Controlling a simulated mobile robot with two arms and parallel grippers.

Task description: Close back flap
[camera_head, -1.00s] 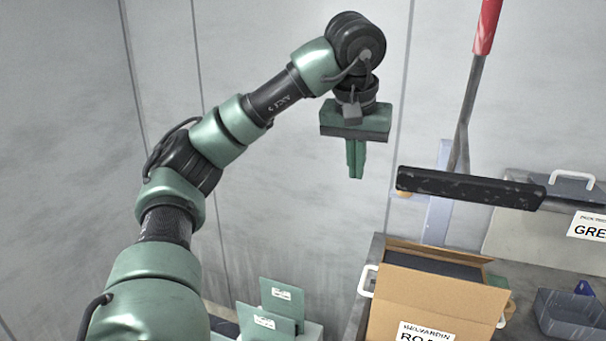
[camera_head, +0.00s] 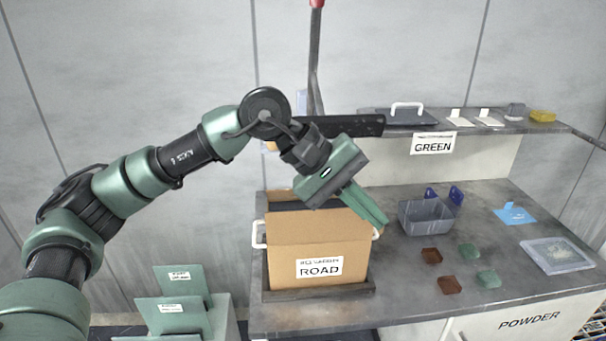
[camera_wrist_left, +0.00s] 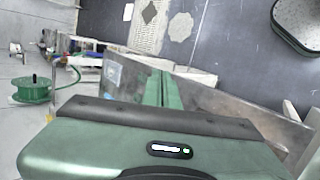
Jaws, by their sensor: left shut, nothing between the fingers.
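A cardboard box (camera_head: 300,245) labelled ROAD stands upright in a dark tray (camera_head: 322,294) on the grey workbench. Its front panel faces me. Its rear top edge and back flap are largely hidden by my left gripper and wrist, so I cannot tell how the flap lies. My left gripper (camera_head: 374,214) is shut and empty. It points down and to the right, over the top right corner of the box. In the left wrist view its closed green fingers (camera_wrist_left: 163,90) show in the middle. My right gripper is in no view.
A grey bin (camera_head: 428,218) and several small red and green blocks (camera_head: 469,251) lie right of the box. A dark bar (camera_head: 345,126) on a red-handled pole is behind my wrist. A raised shelf (camera_head: 480,122) runs along the back. Green panels (camera_head: 174,315) stand at lower left.

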